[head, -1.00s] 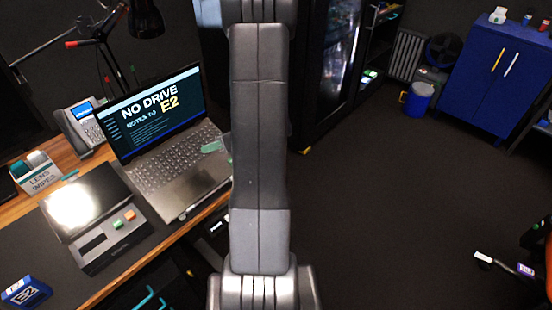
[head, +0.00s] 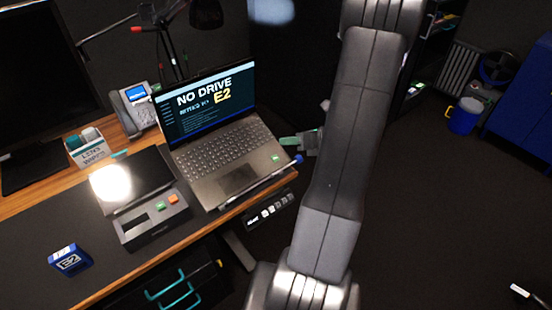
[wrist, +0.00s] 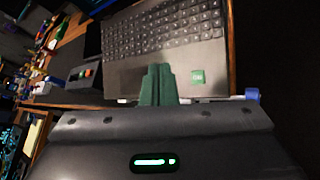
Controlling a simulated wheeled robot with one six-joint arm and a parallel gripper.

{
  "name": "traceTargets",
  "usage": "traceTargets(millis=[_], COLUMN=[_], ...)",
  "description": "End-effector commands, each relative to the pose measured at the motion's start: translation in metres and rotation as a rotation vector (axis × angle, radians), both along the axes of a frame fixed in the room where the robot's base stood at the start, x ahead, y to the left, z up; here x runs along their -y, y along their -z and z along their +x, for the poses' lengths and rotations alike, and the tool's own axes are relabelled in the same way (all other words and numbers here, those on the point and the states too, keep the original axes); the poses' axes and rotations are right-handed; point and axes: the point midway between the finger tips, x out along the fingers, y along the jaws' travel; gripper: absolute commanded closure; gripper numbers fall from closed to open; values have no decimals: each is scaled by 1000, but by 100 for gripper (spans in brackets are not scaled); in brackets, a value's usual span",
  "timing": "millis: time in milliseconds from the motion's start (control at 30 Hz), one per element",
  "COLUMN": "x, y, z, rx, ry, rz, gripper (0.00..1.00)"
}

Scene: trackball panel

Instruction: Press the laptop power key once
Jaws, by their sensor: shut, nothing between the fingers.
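The open laptop (head: 238,181) stands on the desk, its screen (head: 205,103) reading "NO DRIVE E2". Its keyboard and palm rest (wrist: 135,74) show in the wrist view, with a green sticker (wrist: 198,77) at the right of the palm rest. I cannot make out which key is the power key. My gripper (head: 292,142) has green fingers and appears just right of the laptop's keyboard side in the head view. In the wrist view my gripper (wrist: 158,75) is shut and empty, its fingertips overlapping the palm rest below the keyboard. I cannot tell its height above the laptop.
A grey box with green and orange buttons (head: 152,222) stands left of the laptop. Open floor (head: 440,220) lies to the right.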

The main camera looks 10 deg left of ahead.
Motion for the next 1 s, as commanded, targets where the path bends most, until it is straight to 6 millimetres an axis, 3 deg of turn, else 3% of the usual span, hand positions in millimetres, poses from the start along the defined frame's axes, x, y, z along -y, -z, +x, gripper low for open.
traceTargets(millis=[600, 1000], x=[-21, -25], y=[70, 79], z=[16, 20], rx=[-1, 0], ry=[0, 0], rz=[1, 0], gripper=[100, 100])
